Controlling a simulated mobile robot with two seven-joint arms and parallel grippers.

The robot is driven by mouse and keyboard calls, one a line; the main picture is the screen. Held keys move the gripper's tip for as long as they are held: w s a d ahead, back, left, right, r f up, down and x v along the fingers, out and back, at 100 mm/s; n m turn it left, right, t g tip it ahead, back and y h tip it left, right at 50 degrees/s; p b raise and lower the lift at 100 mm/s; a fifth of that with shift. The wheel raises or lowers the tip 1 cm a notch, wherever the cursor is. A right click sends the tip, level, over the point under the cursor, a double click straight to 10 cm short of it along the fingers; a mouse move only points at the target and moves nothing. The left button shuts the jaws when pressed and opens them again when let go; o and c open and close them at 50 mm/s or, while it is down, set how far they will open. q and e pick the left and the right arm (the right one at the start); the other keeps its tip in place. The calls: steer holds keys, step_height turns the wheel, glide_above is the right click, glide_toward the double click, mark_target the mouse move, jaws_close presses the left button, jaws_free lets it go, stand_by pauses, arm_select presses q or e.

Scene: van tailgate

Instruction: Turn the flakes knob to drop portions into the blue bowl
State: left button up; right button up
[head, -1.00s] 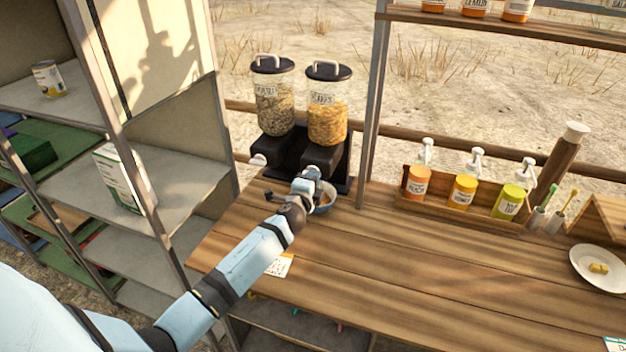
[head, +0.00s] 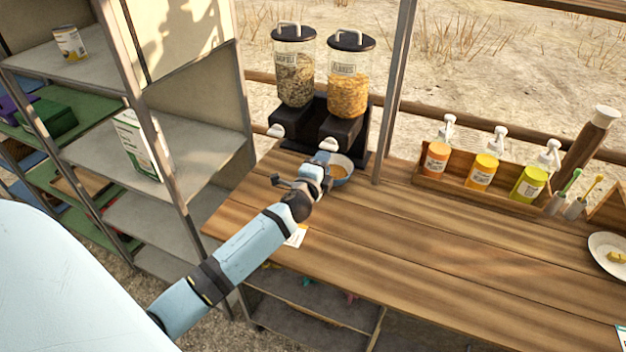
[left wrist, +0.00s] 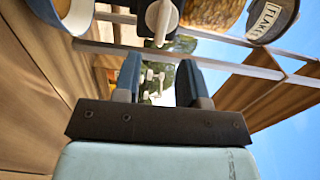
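The flakes dispenser (head: 348,95) is the right one of two, a clear canister of orange flakes on a black stand. Its white knob (head: 329,145) sits low on the front; it also shows in the left wrist view (left wrist: 160,18). The blue bowl (head: 345,170) stands beneath it with orange-brown contents, partly hidden by my gripper. My left gripper (head: 321,158) is just in front of the knob and bowl. In the left wrist view its two fingers (left wrist: 160,80) are apart with nothing held, and the knob is above them in the picture. My right gripper is not in view.
A second dispenser (head: 295,70) with its own knob (head: 276,131) stands to the left. A post (head: 391,100) rises just right of the stand. A bottle rack (head: 455,190) is further right. A card (head: 297,236) lies near the counter's front edge. The middle counter is clear.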

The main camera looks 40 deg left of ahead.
arm_select(q)
steer(key=v, duration=0.7)
steer(key=shift+s+b, duration=0.4)
steer(key=shift+d, duration=0.1)
steer(key=s+d+f+n+g+h+p, duration=0.2)
steer(key=s+d+f+n, duration=0.4)
steer(key=s+d, duration=0.3)
steer(key=s+d+f+n+g+h+p, duration=0.3)
steer(key=s+d, duration=0.7)
steer(key=s, duration=0.5)
step_height(320, 180, down, 5)
steer(key=n+g+h, duration=0.1)
steer(key=n+h, duration=0.1)
steer(key=n, duration=0.1)
steer(key=shift+g, duration=0.3)
